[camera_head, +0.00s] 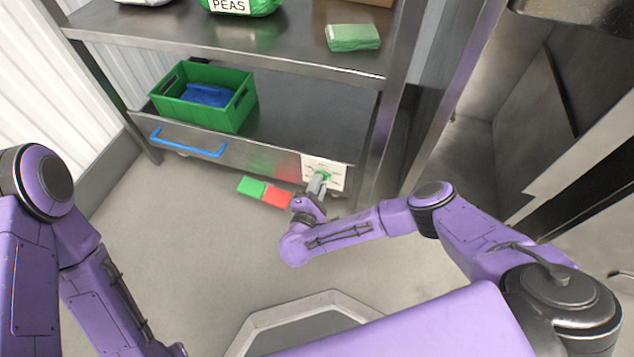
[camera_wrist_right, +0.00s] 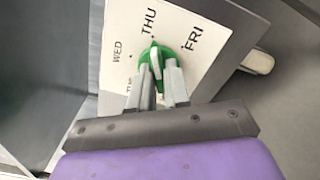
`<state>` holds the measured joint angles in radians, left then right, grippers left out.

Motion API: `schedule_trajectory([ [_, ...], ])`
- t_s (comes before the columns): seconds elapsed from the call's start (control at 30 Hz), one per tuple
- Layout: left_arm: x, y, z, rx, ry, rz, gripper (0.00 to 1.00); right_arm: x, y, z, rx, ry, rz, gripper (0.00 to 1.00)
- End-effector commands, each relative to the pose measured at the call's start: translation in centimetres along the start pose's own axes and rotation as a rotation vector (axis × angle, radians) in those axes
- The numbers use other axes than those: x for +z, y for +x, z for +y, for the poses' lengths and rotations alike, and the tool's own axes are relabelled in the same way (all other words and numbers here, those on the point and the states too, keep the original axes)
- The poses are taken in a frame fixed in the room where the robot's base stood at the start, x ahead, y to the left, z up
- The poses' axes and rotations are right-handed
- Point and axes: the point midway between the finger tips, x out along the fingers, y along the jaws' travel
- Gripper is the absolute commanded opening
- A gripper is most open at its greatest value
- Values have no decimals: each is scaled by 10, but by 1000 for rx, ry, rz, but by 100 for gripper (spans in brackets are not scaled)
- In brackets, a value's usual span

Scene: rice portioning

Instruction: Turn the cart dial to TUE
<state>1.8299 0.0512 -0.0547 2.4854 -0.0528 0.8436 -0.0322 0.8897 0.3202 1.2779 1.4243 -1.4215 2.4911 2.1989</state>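The cart dial (camera_wrist_right: 168,50) is a round green knob on a white label plate (camera_wrist_right: 120,40). The plate reads WED, THU and FRI, with another label partly hidden by a finger. A pale mark on the knob points roughly toward THU. In the head view the plate (camera_head: 338,172) is on the cart's front right corner. My right gripper (camera_wrist_right: 158,68) is at the dial, its two fingers on either side of the knob's raised grip, seemingly closed on it. It also shows in the head view (camera_head: 318,184). My left gripper is out of view; only its arm shows.
The cart's lower shelf holds a green crate (camera_head: 243,102) with something blue inside. A blue handle (camera_head: 188,143) is on the cart front. A green and red floor marker (camera_head: 264,192) lies near the cart. A shelf post (camera_head: 397,100) stands right of the dial.

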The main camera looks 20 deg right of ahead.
Motion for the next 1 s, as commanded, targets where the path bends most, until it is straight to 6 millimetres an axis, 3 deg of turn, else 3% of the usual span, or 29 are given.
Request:
schedule_trajectory([
  [0.47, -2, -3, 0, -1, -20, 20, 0, 0, 0, 1, 1, -49, 1, 0],
  [1.0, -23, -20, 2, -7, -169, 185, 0, 1, 0, 1, 4, -480, 0, 0],
])
